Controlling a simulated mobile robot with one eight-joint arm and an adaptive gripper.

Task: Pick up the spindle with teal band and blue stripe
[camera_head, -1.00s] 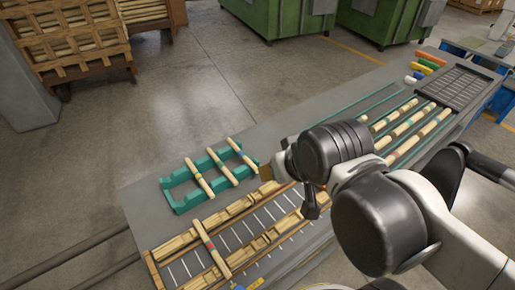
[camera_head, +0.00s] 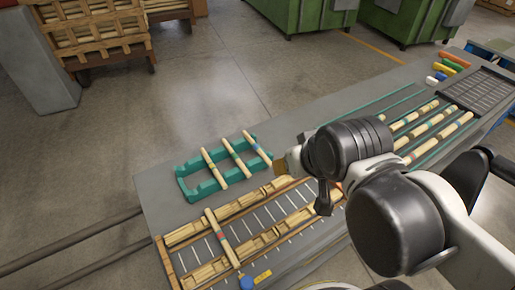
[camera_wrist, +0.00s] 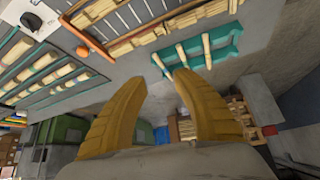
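Several pale wooden spindles are in view, and I cannot surely tell which carries both a teal band and a blue stripe. One spindle with a bluish mark (camera_head: 257,148) lies at the right end of the teal rack. Several banded spindles (camera_head: 425,126) lie in the green-lined lanes at the right, and some show teal-green bands. My gripper (camera_wrist: 158,80) has two yellow fingers spread apart with nothing between them. In the wrist view the teal rack (camera_wrist: 233,45) with its spindles lies beyond the fingertips. In the head view my arm hides most of the gripper.
The teal rack (camera_head: 186,186) holds three spindles. A wooden slotted frame (camera_head: 163,255) in front holds a red-banded spindle (camera_head: 218,238). A dark grid tray (camera_head: 482,88) and coloured blocks (camera_head: 453,62) are at the bench's far end. Green machines (camera_head: 300,15) stand behind.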

